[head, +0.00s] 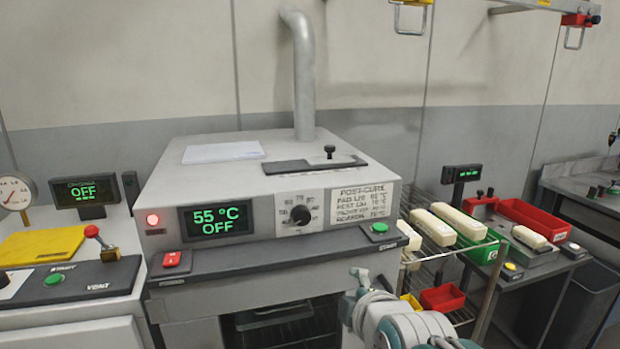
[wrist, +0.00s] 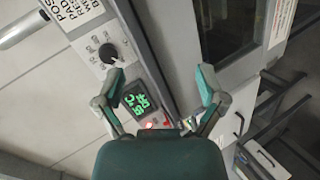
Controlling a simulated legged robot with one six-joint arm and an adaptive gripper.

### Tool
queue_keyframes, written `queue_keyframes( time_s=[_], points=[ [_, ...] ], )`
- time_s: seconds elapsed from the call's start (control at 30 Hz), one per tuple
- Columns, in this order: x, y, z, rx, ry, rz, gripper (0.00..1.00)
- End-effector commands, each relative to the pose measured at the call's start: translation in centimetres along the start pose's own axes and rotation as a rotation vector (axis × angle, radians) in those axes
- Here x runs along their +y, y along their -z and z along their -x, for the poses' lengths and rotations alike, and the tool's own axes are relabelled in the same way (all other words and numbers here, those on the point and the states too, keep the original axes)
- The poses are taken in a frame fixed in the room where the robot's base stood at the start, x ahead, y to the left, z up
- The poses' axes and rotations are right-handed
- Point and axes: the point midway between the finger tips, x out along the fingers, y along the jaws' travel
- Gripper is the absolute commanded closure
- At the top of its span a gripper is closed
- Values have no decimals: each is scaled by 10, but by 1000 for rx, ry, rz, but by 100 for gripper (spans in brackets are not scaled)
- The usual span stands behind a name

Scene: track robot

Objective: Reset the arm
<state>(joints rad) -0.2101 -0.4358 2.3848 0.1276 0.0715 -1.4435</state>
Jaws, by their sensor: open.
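My gripper (wrist: 163,75) is open and empty in the wrist view, its two teal and grey fingers spread wide. Beyond the fingers is the tilted front of the post-cure oven (wrist: 130,15), with its black knob (wrist: 108,53) by the left fingertip and its green display (wrist: 138,100) between the fingers. I cannot tell whether the left finger touches the panel. In the head view, the grey oven (head: 165,200) stands in the middle, its display (head: 216,219) reading 55 °C OFF. Part of my teal and white arm shows at the bottom, in front of the oven's lower right.
Left of the oven is a bench (head: 70,305) with a yellow pad (head: 42,246), a gauge (head: 14,194) and a display reading OFF (head: 86,192). Right are a wire rack with cream blocks (head: 457,222), a green bin (head: 482,251) and a red tray (head: 533,217). A pipe (head: 304,80) rises from the oven.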

Motion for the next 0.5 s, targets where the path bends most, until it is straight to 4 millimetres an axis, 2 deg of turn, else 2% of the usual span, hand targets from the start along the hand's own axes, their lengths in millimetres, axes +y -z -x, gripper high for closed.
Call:
queue_keyframes(
  time_s=[0.27, 0.5],
  points=[
    [-44, -37, 44, -165, 188, -556, 10],
    [-87, -65, 90, -407, 277, -1041, 10]
  ],
)
